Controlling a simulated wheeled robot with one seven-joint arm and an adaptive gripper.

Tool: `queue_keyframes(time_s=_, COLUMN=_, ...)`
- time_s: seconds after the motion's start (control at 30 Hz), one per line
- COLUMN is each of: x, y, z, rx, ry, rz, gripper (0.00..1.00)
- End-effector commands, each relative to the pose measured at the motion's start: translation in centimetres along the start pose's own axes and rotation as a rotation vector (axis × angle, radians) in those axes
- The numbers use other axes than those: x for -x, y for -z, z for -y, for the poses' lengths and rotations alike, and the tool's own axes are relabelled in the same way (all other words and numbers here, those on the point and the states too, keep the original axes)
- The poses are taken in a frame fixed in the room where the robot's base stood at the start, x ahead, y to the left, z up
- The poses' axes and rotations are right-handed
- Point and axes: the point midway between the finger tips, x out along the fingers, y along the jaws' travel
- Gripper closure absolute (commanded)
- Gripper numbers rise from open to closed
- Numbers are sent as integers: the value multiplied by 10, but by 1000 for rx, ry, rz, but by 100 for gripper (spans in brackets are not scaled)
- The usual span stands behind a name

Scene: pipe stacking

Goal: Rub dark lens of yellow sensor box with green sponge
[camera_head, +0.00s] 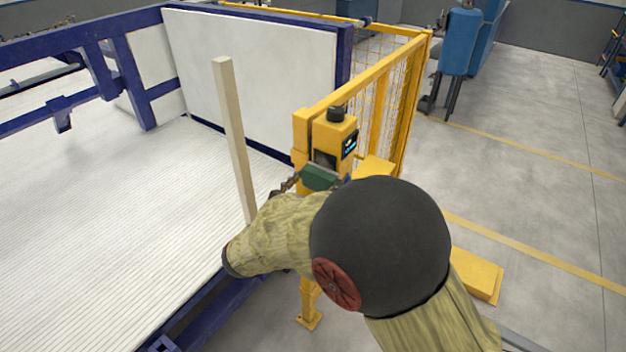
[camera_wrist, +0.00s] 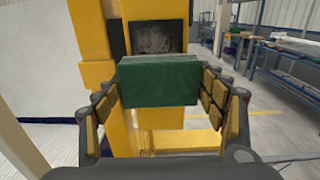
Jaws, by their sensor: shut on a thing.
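The yellow sensor box (camera_head: 332,133) with a black knob on top is mounted on the yellow fence post in the head view. Its dark lens (camera_wrist: 158,37) shows in the wrist view as a scuffed dark rectangle. The green sponge (camera_wrist: 160,82) is held between both fingers of my gripper (camera_wrist: 160,84), just below and in front of the lens. The sponge's top edge lies close under the lens in the wrist view; I cannot tell whether they touch. In the head view the sponge (camera_head: 319,177) is at the box's lower front, and my arm hides most of the gripper.
A yellow mesh fence (camera_head: 385,85) runs back from the box. A pale upright post (camera_head: 233,140) stands left of my arm, by the white ribbed bed (camera_head: 120,220) with its blue frame. Open grey floor (camera_head: 540,160) lies to the right.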

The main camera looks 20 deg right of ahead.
Motion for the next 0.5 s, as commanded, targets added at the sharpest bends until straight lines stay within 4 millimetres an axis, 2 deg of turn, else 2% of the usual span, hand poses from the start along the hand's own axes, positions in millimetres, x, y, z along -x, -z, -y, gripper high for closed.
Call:
queue_keyframes(time_s=0.33, x=-2, y=-1, z=26, rx=1, ry=1, rz=0, gripper=49)
queue_keyframes(time_s=0.5, x=-3, y=-1, z=33, rx=0, ry=0, rz=0, gripper=49)
